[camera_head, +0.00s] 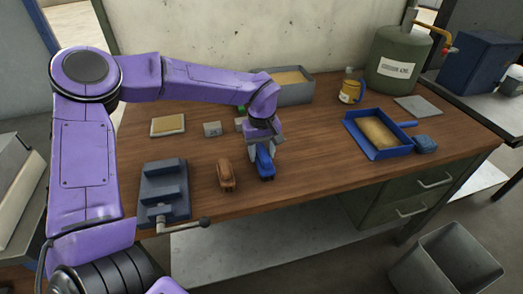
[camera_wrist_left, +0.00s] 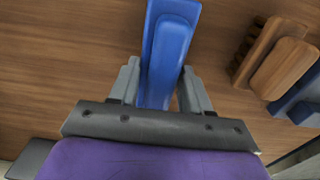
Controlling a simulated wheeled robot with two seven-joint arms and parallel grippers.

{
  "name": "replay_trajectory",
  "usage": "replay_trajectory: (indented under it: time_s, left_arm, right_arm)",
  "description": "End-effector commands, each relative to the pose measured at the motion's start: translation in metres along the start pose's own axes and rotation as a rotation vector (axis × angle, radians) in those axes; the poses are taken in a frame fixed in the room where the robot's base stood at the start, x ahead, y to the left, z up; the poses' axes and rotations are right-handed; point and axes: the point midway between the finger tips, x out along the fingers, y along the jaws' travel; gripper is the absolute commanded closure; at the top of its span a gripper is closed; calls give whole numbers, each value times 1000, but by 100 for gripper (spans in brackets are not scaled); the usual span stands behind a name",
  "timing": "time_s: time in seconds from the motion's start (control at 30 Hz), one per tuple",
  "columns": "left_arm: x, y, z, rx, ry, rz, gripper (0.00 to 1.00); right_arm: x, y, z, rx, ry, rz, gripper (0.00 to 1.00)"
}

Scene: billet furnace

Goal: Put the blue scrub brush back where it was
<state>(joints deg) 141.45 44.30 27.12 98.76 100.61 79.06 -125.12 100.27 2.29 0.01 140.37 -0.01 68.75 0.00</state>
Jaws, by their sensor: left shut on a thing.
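The blue scrub brush (camera_head: 265,163) is in my left gripper (camera_head: 262,147), near the middle of the wooden bench. In the left wrist view the blue brush (camera_wrist_left: 169,50) runs lengthwise between the two grey fingers of the gripper (camera_wrist_left: 158,88), which are shut on it. I cannot tell whether the brush touches the bench top. A brown wooden brush (camera_head: 226,175) lies just left of it, apart from it; it also shows in the left wrist view (camera_wrist_left: 285,66). My right gripper is not in view.
A blue-grey vise (camera_head: 165,190) stands at the bench's front left. Behind are a sponge on a tray (camera_head: 168,125), a small grey block (camera_head: 212,129) and a grey bin (camera_head: 295,92). A blue dustpan-like tray (camera_head: 365,139) is at right. Bench between the brush and tray is clear.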

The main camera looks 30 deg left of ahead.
Motion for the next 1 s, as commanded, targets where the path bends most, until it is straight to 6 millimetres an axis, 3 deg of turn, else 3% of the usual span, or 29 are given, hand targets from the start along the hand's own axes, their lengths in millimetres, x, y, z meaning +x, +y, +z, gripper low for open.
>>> replay_trajectory:
  time_s: [0.07,0.1,0.17,0.53,1.0]
  left_arm:
    - [2,0,0,0,-1,0,77]
    - [3,0,0,0,-1,0,46]
    - [3,0,0,0,-1,0,27]
    - [-5,0,0,0,2,1,27]
    - [-110,0,0,-1,2,0,27]
  right_arm:
    - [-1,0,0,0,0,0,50]
    - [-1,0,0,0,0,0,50]
    - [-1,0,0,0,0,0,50]
    - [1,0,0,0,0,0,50]
    - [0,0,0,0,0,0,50]
